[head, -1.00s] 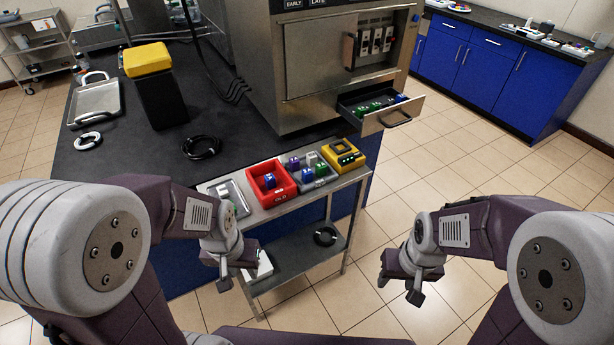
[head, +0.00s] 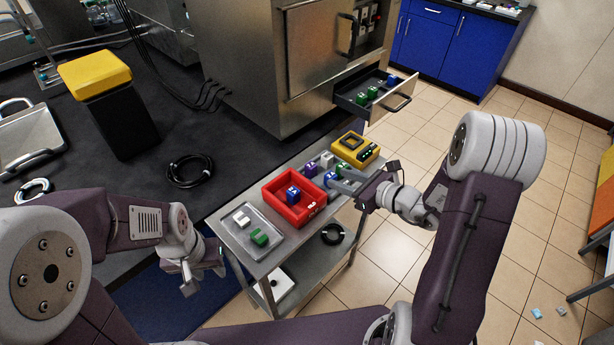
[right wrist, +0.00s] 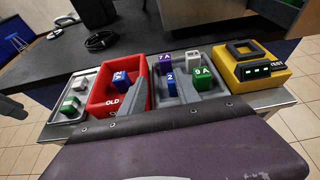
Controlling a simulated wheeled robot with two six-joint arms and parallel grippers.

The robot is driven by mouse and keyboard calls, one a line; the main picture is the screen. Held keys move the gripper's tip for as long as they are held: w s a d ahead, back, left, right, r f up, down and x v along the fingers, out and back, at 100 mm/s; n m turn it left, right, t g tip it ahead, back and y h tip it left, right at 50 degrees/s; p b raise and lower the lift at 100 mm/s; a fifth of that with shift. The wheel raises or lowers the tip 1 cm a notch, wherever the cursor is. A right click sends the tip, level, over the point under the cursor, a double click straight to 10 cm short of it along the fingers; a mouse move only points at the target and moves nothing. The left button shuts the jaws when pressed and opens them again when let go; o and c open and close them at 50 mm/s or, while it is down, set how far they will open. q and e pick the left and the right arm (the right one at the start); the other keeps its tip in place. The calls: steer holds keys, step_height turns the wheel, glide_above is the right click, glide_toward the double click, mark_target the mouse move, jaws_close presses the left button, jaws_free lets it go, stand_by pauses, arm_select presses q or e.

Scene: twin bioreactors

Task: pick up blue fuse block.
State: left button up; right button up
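A blue fuse block marked 2 (head: 331,179) stands in the grey tray (right wrist: 213,98) on the cart; it also shows in the right wrist view (right wrist: 171,82). My right gripper (head: 344,184) is open and reaches over the grey tray's near side. In the right wrist view its fingers lie to either side of this block, which looks uncaught. Another blue block (head: 292,194) sits in the red bin (head: 306,213). Purple (head: 310,170), white (head: 326,159) and green (head: 343,168) blocks share the grey tray. My left gripper (head: 204,278) is open and empty, left of the cart.
A yellow tester (head: 356,148) sits at the cart's far end. The open drawer (head: 381,105) holds green and blue blocks. A black cable coil (head: 190,170) lies on the dark bench.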

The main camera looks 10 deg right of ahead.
mark_target(335, 178)
steer(key=f, duration=0.1)
steer(key=w+d+f, duration=0.1)
steer(key=f+m, duration=0.1)
steer(key=shift+w+d+f+h, duration=0.1)
steer(key=shift+w+d+h, duration=0.2)
steer(key=shift+w+h, duration=0.1)
steer(key=x, duration=0.5)
steer(key=shift+w+a+f, duration=0.1)
steer(key=shift+w+a, duration=0.15)
steer(key=shift+a, duration=0.05)
steer(key=shift+s+d, duration=0.1)
steer(key=shift+d, duration=0.05)
steer(key=shift+c, duration=0.6)
jaws_close()
